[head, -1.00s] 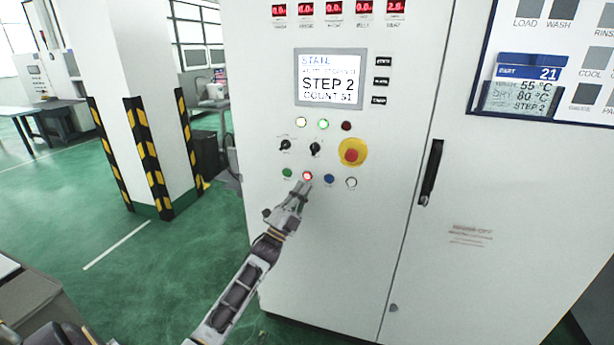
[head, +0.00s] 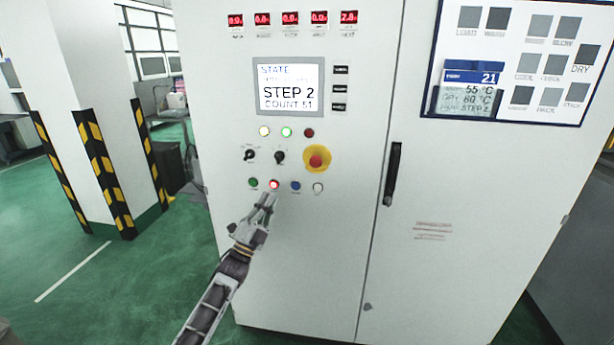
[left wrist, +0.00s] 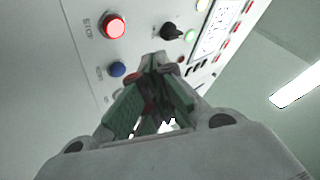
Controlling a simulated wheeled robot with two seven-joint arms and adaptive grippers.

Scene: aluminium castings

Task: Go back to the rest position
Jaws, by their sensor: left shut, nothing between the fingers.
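My left gripper (head: 268,202) is shut and empty. It is in front of the white control cabinet (head: 330,240), just below a lit red button (head: 274,184) in the lower button row. In the left wrist view the fingers (left wrist: 155,65) come together at their tips, and the lit red button (left wrist: 115,27) and a blue button (left wrist: 117,69) show beyond them with a gap between. My right gripper is in neither view.
A display (head: 289,86) reads STEP 2 and COUNT 51. A red emergency stop (head: 316,157) on yellow and a black door handle (head: 392,174) stick out from the cabinet. A striped pillar (head: 104,180) stands left, with open green floor (head: 130,290) around it.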

